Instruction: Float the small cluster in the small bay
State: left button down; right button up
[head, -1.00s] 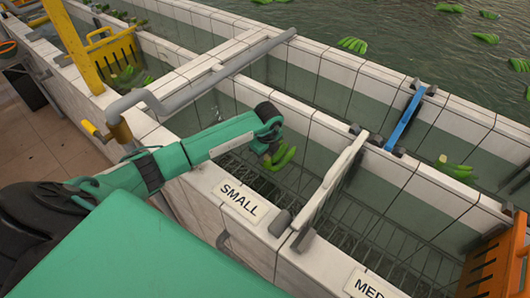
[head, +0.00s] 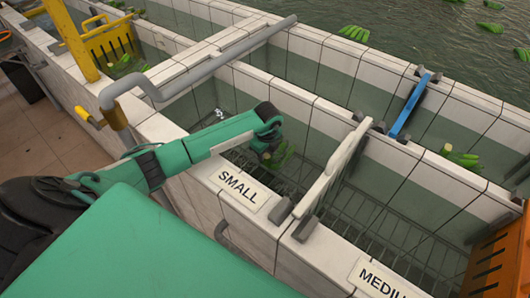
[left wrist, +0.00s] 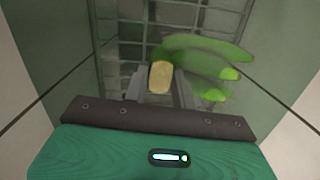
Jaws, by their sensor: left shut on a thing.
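The small cluster (head: 279,157) is a bunch of green bananas. My left gripper (head: 268,148) is shut on it, down inside the bay behind the SMALL sign (head: 244,188). In the left wrist view the cluster (left wrist: 205,55) fans out to the right, with its pale cut crown (left wrist: 160,77) between the fingers. The cluster looks dim and low, at or in the water above the wire grid; the exact waterline is hard to tell. The small bay's far wall (head: 313,140) is tiled. My right gripper is not in view.
A white divider gate (head: 333,168) stands right of the small bay, beside the MEDIUM sign (head: 378,280). A grey pipe (head: 215,68) crosses on the left. A blue bar (head: 408,105), yellow crate (head: 108,40) and orange crate (head: 495,262) stand around. Other bananas float beyond.

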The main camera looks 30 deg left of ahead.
pick_arm(q)
jog(key=shift+f, duration=0.35)
jog(key=shift+f+b, duration=0.65)
jog(key=shift+b, duration=0.1)
dwell(0.4)
jog(key=c, duration=1.1)
grip_release()
jog(key=shift+o, duration=0.2)
notch_tip(320, 180, up, 31)
jog(key=d+p, duration=0.1)
jog(key=p, duration=0.7)
jog(key=shift+s+r+p, duration=0.15)
jog(key=shift+s+p, duration=0.2)
jog(key=shift+s, duration=0.1)
jog(key=shift+d, duration=0.1)
